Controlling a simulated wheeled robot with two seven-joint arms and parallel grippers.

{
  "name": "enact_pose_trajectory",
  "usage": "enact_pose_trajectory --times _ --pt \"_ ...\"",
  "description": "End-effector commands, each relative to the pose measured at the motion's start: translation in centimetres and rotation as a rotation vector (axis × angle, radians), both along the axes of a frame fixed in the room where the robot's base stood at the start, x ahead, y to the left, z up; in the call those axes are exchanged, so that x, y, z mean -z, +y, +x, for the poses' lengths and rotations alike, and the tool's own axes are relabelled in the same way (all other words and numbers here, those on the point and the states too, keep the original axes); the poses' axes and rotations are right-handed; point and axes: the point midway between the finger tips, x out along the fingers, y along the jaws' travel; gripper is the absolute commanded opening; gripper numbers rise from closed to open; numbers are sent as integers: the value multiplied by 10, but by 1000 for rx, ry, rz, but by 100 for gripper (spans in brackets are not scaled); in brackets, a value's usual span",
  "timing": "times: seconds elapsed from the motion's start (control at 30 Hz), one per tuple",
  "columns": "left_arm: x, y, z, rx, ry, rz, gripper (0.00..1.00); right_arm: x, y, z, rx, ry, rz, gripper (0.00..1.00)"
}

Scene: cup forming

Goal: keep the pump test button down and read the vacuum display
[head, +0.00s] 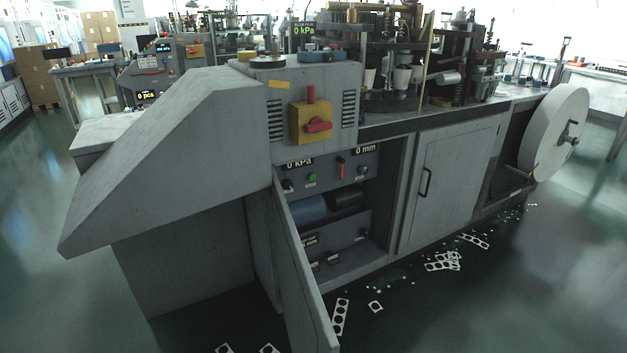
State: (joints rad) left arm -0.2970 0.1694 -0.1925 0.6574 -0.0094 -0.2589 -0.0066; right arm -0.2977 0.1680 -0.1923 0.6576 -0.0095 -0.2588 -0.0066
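The grey machine's lower compartment stands open, with its door (303,270) swung out toward me. Inside, an upper panel (327,178) carries a display reading "0 kPa" (299,163) at its left, partly cut off by the housing edge. Below it are a green button (312,177) and a dark knob (288,186). The labels are too small to read, so I cannot tell for certain which control is the pump test button. Another display reading "0 kPa" (304,29) shows on top of the machine. Neither of my grippers is in view.
A "0 mm" display (366,149) and a red lever (340,168) share the panel. Above is a yellow box with a red switch (311,123). A closed cabinet door (453,175) and a paper reel (553,133) are right. Punched scraps (443,261) litter the floor.

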Motion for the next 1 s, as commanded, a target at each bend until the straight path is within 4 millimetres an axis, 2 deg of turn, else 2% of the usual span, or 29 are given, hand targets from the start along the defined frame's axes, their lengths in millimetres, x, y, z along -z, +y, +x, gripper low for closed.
enact_pose_trajectory --times 0.1,0.37,1.0 --pt "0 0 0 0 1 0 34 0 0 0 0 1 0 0" --pt "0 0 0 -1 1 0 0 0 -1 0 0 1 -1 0" --pt "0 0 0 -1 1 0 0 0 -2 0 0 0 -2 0"
